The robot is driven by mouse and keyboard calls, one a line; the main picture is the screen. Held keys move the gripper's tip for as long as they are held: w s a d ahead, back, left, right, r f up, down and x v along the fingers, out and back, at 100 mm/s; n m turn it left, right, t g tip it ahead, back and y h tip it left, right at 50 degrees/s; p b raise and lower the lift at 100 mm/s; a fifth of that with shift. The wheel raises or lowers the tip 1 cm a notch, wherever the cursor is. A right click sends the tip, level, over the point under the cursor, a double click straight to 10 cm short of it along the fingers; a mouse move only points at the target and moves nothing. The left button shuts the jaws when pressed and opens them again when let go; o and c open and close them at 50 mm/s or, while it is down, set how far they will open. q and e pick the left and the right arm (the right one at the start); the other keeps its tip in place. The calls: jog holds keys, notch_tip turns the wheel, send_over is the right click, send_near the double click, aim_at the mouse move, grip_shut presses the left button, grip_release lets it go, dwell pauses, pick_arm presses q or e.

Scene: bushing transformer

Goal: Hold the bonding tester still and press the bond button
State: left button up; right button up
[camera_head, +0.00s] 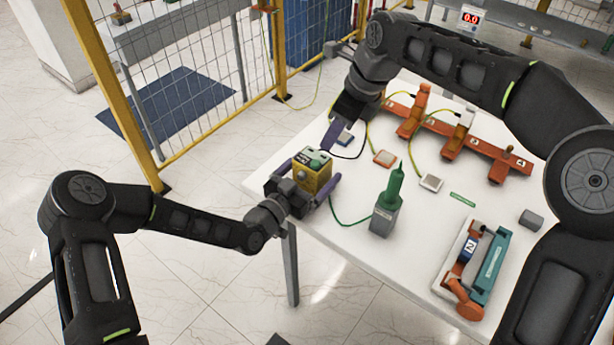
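The bonding tester is a yellow box (318,184) with a green and dark top face, at the table's near left corner. My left gripper (308,186) is around it, with one purple finger on each side, shut on it. My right gripper (327,146) comes down from above, just behind and above the tester. Its purple fingers show as one narrow piece, together, with nothing seen between them. The tips look close to the tester's top, but I cannot tell whether they touch. The bond button is too small to make out for certain.
A green probe on a grey block (385,219) stands right of the tester on the white table (340,262). Behind are an orange rack (446,140) and small pads (431,183) with cables. A teal and orange device (474,272) lies at front right. Yellow-posted mesh fencing (200,90) stands behind left.

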pick_arm(q)
jog(key=c, duration=2)
jog(key=shift+c, duration=0.2)
pick_arm(e)
grip_shut()
dwell(0.7)
